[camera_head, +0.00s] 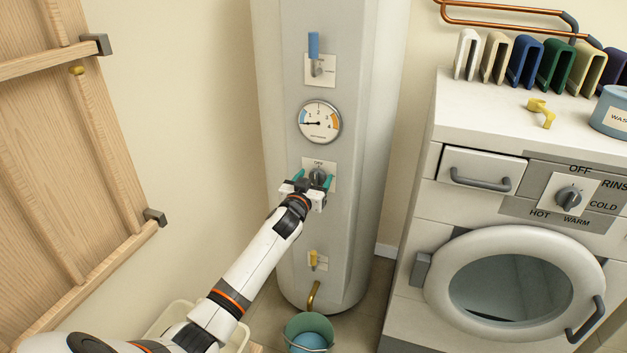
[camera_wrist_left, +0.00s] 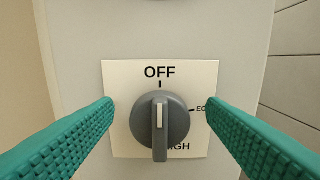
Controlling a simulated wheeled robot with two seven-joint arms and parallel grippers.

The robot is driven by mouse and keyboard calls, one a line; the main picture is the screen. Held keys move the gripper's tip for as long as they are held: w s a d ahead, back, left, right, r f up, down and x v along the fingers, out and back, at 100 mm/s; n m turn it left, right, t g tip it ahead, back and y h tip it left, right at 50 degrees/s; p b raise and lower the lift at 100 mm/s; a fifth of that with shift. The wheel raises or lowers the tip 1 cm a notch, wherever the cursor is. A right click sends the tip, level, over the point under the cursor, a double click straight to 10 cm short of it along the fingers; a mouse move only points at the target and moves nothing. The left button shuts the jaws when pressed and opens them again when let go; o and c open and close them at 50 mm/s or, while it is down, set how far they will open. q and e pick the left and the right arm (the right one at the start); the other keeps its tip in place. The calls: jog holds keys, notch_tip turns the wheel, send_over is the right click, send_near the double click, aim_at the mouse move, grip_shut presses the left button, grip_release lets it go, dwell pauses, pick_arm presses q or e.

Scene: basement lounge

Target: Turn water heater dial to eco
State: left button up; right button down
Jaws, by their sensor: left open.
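The water heater (camera_head: 355,220) is a tall pale cylinder standing in the middle of the head view. Its grey dial (camera_head: 318,176) sits on a white plate low on its front. In the left wrist view the dial (camera_wrist_left: 160,122) has its light mark pointing up at OFF (camera_wrist_left: 160,73). The ECO label (camera_wrist_left: 201,108) is to the right, partly hidden by a finger, and HIGH is below, partly hidden by the dial. My left gripper (camera_head: 312,182) is open, its green fingers on either side of the dial, apart from it in the wrist view. My right gripper is not in view.
Above the dial are a pressure gauge (camera_head: 320,122) and a blue lever (camera_head: 313,46).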

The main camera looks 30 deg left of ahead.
pick_arm(q)
jog(key=shift+c, duration=0.5)
jog(key=c, duration=0.9)
jog(key=shift+m, duration=0.3)
jog(key=m, duration=0.2)
jog(key=shift+d+m, duration=0.2)
jog(key=shift+m, duration=0.2)
jog(key=m, duration=0.4)
jog(key=shift+w+d+f+p, duration=0.1)
jog(key=shift+d+f+p, duration=0.1)
jog(key=shift+p, duration=0.1)
jog(key=m, duration=0.4)
jog(key=shift+d+f+m, duration=0.15)
jog(key=shift+f+m, duration=0.05)
jog(key=shift+m, duration=0.2)
jog(key=shift+d+f+m, duration=0.1)
jog(key=shift+f+m, duration=0.05)
jog(key=shift+m, duration=1.85)
